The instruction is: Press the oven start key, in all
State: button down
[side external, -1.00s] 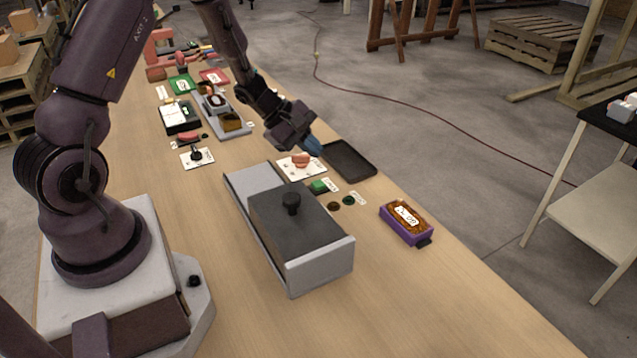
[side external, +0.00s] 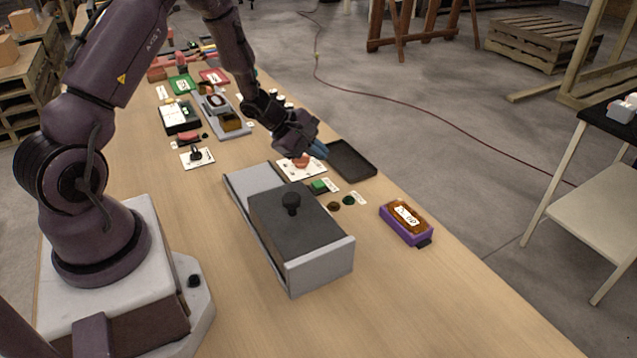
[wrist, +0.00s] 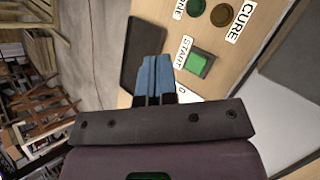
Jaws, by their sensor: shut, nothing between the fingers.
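The start key is a square green button (wrist: 199,63) beside a label reading START in the wrist view. In the side view the green key (side external: 319,186) sits beside the grey oven box (side external: 300,245), which has a dark top and black knob. My gripper (side external: 321,150) has blue fingers, shut and empty, above the table near a white card with a reddish piece. In the wrist view my fingertips (wrist: 155,59) appear left of the green key, apart from it. The exact height of the fingers is hard to tell.
Brown (wrist: 222,14) and dark green (wrist: 194,7) round lamps, the brown labelled CURE, sit beside the key. A black tray (side external: 351,159) lies behind my gripper. A purple box (side external: 406,226) stands to the right. The front table is clear.

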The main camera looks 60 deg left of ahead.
aim_at(318, 185)
jog(key=shift+f, duration=2.6)
jog(key=shift+f, duration=0.1)
jog(key=shift+f, duration=0.3)
jog(key=shift+f, duration=0.55)
dwell(0.5)
jog(key=shift+r, duration=0.95)
jog(key=shift+r, duration=0.1)
jog(key=shift+r, duration=2.4)
jog(key=shift+d, duration=0.1)
